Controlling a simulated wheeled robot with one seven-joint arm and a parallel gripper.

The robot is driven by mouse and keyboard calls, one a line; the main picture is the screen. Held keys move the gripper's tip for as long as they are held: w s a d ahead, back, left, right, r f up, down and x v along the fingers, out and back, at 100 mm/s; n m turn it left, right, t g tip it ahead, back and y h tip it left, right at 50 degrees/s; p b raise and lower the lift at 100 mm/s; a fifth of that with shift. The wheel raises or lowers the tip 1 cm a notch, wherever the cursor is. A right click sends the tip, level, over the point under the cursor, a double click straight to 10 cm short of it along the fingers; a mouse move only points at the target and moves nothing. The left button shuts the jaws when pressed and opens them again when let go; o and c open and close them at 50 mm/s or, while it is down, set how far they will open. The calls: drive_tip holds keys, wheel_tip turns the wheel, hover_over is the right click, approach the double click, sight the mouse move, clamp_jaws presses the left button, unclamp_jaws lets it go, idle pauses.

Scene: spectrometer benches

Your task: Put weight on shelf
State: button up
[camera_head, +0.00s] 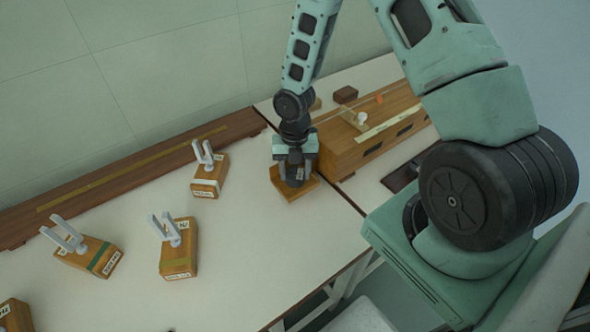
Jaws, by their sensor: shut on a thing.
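My gripper (294,168) points down near the middle of the bench and is shut on a dark weight (294,178). The weight is partly hidden by the gripper, and a small pale label shows on its side. It is at a small wooden shelf-like holder (304,190) with a low raised side. I cannot tell whether the weight touches the holder's base or hangs just above it.
Several wooden blocks with pale upright forks, such as one block (178,256), stand on the left bench (225,290). A long dark wooden rail (110,186) runs along the wall. A long wooden case (370,140) stands right of the gripper, past a bench seam.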

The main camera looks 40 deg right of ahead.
sight(295, 168)
drive_tip(key=o, duration=1.5)
drive_tip(key=shift+f, duration=0.1)
wheel_tip(295, 168, up, 11)
drive_tip(key=w, duration=0.1)
drive_tip(key=s+a+r+m+h, duration=0.1)
drive_tip(key=s+a+r+m, duration=0.5)
drive_tip(key=a+r+m, duration=0.35)
drive_tip(key=s+a+r+m, duration=0.2)
drive_tip(key=s+a+m, duration=0.1)
drive_tip(key=s+m, duration=0.1)
drive_tip(key=s+a+r+m, duration=0.2)
drive_tip(key=s+a+m, duration=0.1)
drive_tip(key=s, duration=0.3)
drive_tip(key=s+a+r+m+t, duration=0.1)
drive_tip(key=s+a+r+m, duration=0.1)
drive_tip(key=s+m, duration=0.3)
drive_tip(key=shift+a+r+y+p, duration=0.15)
drive_tip(key=shift+a+y+p, duration=0.15)
drive_tip(key=shift+a+y, duration=0.1)
